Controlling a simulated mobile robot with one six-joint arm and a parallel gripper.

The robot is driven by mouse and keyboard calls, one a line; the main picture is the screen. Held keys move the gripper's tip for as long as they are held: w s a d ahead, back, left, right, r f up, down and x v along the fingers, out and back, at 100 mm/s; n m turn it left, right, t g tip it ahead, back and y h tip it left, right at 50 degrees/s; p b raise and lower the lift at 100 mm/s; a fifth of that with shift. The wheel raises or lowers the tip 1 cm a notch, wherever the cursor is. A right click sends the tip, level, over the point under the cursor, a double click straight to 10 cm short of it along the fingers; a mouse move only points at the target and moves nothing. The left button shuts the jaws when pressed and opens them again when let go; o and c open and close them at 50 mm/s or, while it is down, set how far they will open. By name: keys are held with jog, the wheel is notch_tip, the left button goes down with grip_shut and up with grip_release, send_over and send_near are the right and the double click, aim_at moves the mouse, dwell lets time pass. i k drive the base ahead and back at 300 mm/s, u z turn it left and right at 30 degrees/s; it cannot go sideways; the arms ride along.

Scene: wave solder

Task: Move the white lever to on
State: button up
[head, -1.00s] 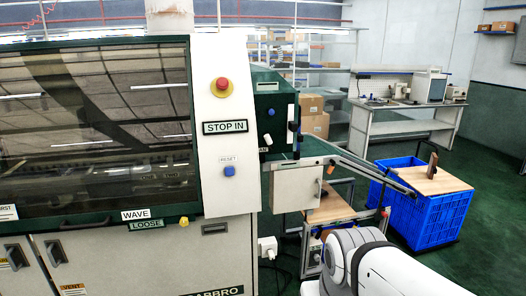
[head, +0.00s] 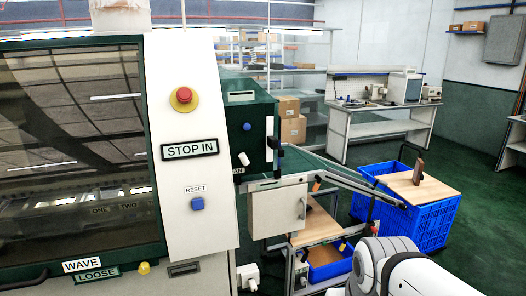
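A small white lever (head: 244,159) sits on the front face of the dark green control box (head: 256,120), low on it and just above a label whose visible end reads "AN". A blue knob (head: 247,127) is above it on the same face. The lever is too small for me to tell its setting. My gripper is out of view; only white and grey links of my arm show at the bottom right, well below and right of the box.
The white panel beside the box carries a red stop button (head: 184,96) and a blue reset button (head: 197,204). A grey box (head: 278,209) and a sloping conveyor rail (head: 345,178) lie below right. Blue crates (head: 425,222) stand at right, with green floor around them.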

aim_at(245, 161)
jog(key=z, duration=0.1)
jog(key=i, duration=0.95)
jog(key=u, duration=0.25)
